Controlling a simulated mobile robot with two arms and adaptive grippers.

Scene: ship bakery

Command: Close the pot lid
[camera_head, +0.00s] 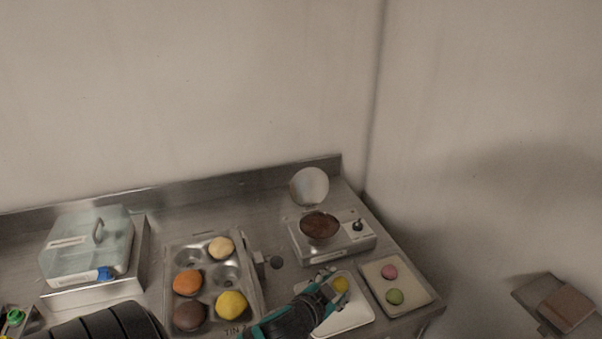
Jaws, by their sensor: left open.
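The pot (319,229) is filled to near its rim with something dark brown and sits on a metal base unit (343,250) at the back right of the counter. Its round silver lid (309,186) stands raised, tilted up behind the pot, so the pot is uncovered. My left gripper (328,285) is open, in front of the pot and apart from it and the lid. My right gripper is not in view.
A muffin tin (171,259) with several coloured cakes stands left of my gripper. A square tray (416,304) with a pink and a green macaron lies to the right. A translucent lidded box (88,246) stands far left. Walls rise behind and right.

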